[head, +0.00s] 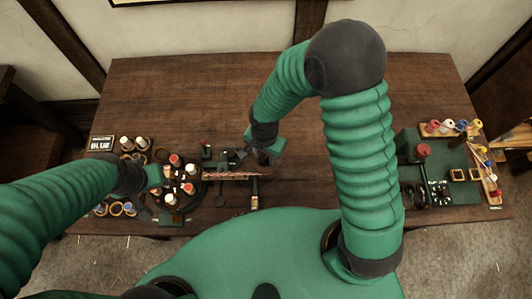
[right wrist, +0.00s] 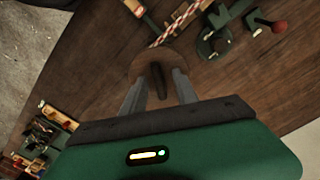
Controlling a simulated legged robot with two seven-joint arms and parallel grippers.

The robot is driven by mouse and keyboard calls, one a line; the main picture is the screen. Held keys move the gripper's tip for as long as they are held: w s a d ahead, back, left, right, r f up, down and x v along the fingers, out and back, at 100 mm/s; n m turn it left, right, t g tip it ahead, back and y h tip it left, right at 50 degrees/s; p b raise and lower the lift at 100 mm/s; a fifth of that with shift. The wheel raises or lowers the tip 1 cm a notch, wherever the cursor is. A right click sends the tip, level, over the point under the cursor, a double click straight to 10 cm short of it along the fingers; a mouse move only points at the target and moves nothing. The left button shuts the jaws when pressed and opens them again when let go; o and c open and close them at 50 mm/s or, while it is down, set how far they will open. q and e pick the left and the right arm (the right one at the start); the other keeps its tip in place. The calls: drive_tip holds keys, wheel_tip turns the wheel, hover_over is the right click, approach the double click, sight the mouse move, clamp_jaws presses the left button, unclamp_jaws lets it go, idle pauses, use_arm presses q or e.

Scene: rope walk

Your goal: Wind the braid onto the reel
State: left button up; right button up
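A red-and-white braid (head: 230,176) runs from the round braiding stand (head: 207,190), ringed by bobbins, toward my right gripper (head: 262,158). The braid (right wrist: 177,24) also shows at the top of the right wrist view. There, a round brown wooden disc (right wrist: 134,66), seemingly the reel, lies just beyond my right gripper (right wrist: 158,76). Its fingers are spread on both sides of a dark upright peg; contact with it cannot be made out. In the head view my arm hides most of the reel. My left gripper (head: 150,178) is at the stand's left side; its fingers are unclear.
A sign reading BLUE (head: 101,142) and several bobbins stand at the table's left. A green station with a red knob (head: 423,150) and trays of coloured spools (head: 448,126) stand at the right. The back of the table (head: 190,85) is clear.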

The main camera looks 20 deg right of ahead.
drive_tip(key=shift+w+a, duration=0.1)
drive_tip(key=shift+a, duration=0.1)
drive_tip(key=shift+c, duration=0.5)
drive_tip(key=shift+a, duration=0.15)
drive_tip(key=shift+c, duration=2.4)
drive_tip(key=shift+d, duration=0.4)
clamp_jaws()
drive_tip(key=shift+d, duration=0.3)
drive_tip(key=shift+a, duration=0.25)
use_arm(q)
drive_tip(key=shift+a, duration=0.15)
use_arm(e)
drive_tip(key=shift+d+n, duration=0.1)
drive_tip(key=shift+n, duration=0.2)
